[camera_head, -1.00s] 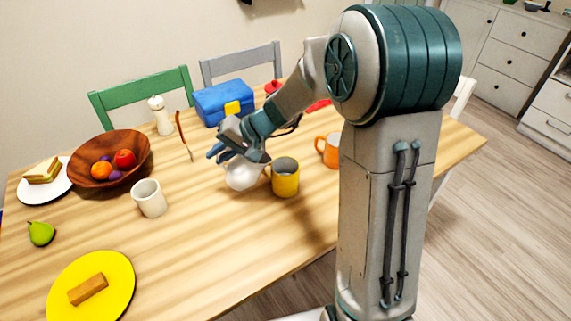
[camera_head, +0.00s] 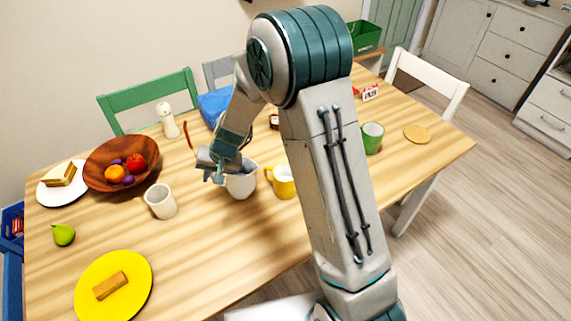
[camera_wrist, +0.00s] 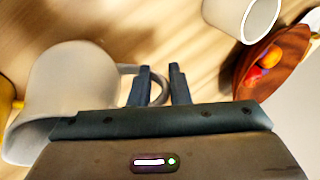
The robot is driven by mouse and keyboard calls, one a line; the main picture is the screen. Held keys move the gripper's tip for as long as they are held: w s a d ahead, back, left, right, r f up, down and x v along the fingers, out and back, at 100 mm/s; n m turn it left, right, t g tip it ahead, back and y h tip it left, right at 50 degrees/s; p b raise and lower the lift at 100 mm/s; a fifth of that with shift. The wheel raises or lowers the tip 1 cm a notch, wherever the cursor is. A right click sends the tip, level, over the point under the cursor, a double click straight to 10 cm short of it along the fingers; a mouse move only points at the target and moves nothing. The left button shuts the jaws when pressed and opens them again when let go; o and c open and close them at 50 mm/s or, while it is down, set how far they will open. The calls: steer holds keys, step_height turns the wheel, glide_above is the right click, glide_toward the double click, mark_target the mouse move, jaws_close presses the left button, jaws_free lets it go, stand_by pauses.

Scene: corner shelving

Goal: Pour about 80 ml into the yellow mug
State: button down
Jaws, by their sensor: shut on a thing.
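A white pitcher (camera_head: 241,184) is in my gripper (camera_head: 222,172), to the left of the yellow mug in the head view. The pitcher looks about upright; I cannot tell whether its base touches the table. In the wrist view, my gripper's fingers (camera_wrist: 160,88) are shut around the handle of the pitcher (camera_wrist: 72,82). The yellow mug (camera_head: 284,184) stands upright on the table, close to the pitcher and partly behind my arm. A sliver of it shows at the left edge of the wrist view (camera_wrist: 5,95). The liquid level in either is not visible.
A white cup (camera_head: 161,202) and a wooden fruit bowl (camera_head: 98,176) stand to the left. A yellow plate (camera_head: 135,292) is at the front left. A green mug (camera_head: 372,139) stands right of my arm. The table front (camera_head: 225,255) is clear.

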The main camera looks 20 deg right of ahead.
steer(key=shift+w+a+f+h+p, duration=0.1)
steer(key=shift+a+f+h+p, duration=0.6)
steer(key=shift+p, duration=2.15)
steer(key=shift+w+f+h+p, duration=0.15)
steer(key=shift+h+p, duration=0.45)
steer(key=shift+p, duration=0.4)
steer(key=shift+f, duration=0.2)
